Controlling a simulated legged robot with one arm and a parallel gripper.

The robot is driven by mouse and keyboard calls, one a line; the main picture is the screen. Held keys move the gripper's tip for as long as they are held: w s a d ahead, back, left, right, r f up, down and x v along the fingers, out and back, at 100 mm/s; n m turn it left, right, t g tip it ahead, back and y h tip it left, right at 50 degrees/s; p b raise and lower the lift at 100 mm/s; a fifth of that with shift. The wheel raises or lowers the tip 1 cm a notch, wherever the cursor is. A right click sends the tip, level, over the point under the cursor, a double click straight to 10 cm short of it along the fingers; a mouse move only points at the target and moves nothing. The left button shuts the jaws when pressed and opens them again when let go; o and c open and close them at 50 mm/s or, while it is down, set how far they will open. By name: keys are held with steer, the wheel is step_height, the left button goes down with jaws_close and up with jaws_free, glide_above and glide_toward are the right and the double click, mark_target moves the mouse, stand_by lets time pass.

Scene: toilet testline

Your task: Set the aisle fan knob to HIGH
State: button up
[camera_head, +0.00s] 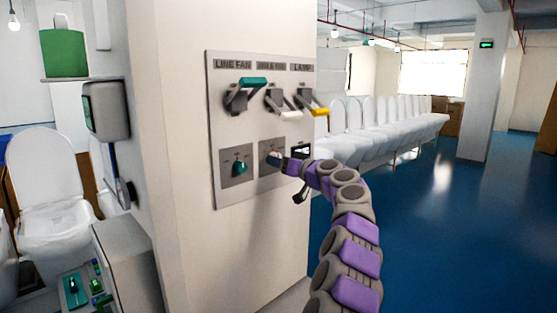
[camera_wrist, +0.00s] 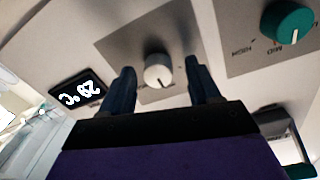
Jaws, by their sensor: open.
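The white knob (camera_wrist: 157,70), in the aisle fan column, sits on a grey square plate (camera_wrist: 128,47) in the wrist view. Its pointer setting is too small to read. In the head view this plate (camera_head: 264,149) is partly hidden by my gripper (camera_head: 279,159). In the wrist view my gripper (camera_wrist: 158,68) is open, with one dark finger on each side of the white knob.
A teal knob (camera_wrist: 288,22) with HIGH and MID marks is beside it; it also shows in the head view (camera_head: 239,168). A lit temperature display (camera_wrist: 78,92) is on the other side. Teal (camera_head: 254,81), white (camera_head: 284,112) and yellow (camera_head: 319,111) lever handles project above the knobs.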

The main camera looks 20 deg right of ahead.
steer(key=shift+w+d+f, duration=0.1)
steer(key=shift+w+d, duration=0.25)
steer(key=shift+w, duration=0.15)
steer(key=shift+a, duration=0.2)
steer(key=shift+c, duration=0.3)
steer(key=shift+a, duration=0.1)
steer(key=c, duration=1)
